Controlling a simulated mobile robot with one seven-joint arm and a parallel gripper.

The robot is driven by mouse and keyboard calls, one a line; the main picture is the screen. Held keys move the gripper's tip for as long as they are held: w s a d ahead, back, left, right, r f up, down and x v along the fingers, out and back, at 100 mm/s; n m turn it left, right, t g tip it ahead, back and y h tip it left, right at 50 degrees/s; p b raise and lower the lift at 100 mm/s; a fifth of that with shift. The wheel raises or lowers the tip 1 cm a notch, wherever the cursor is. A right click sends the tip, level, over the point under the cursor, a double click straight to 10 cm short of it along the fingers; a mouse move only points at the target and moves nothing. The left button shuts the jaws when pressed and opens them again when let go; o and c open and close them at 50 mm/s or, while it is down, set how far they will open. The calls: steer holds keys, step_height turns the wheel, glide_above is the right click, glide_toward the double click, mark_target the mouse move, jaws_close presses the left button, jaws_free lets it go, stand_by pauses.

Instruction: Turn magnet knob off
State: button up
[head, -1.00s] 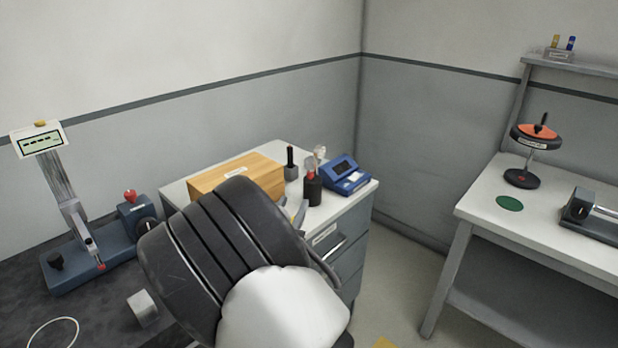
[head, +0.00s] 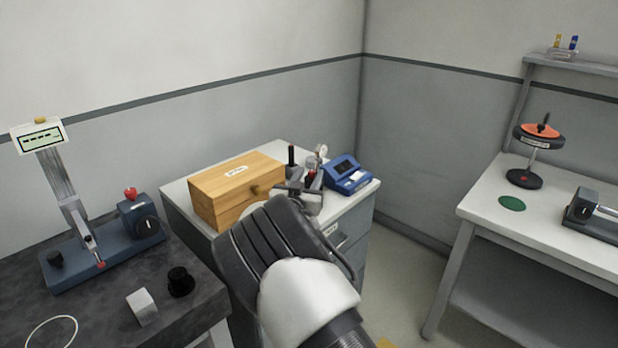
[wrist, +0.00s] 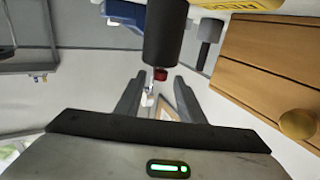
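On the white cabinet stands a dark cylindrical body (wrist: 165,35) with a small red part (wrist: 160,74) at its end; a round gauge (head: 321,151) shows beside it in the head view. I cannot tell for certain whether the red part is the magnet knob. My gripper (wrist: 158,95) is open, its two fingers apart, with the red part in line with the gap between them. No contact shows. In the head view my gripper (head: 300,190) is beside these items, and my wrist hides part of the cabinet's front.
A wooden box (head: 235,190) with a round pull stands left of my gripper, and a blue device (head: 347,175) right of it. The dark bench (head: 110,300) at left holds a blue stand (head: 110,255), a metal block (head: 142,306) and a black knobbed piece (head: 180,282). Open floor lies right of the cabinet.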

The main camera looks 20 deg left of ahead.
jaws_close()
steer(key=shift+d+f, duration=0.1)
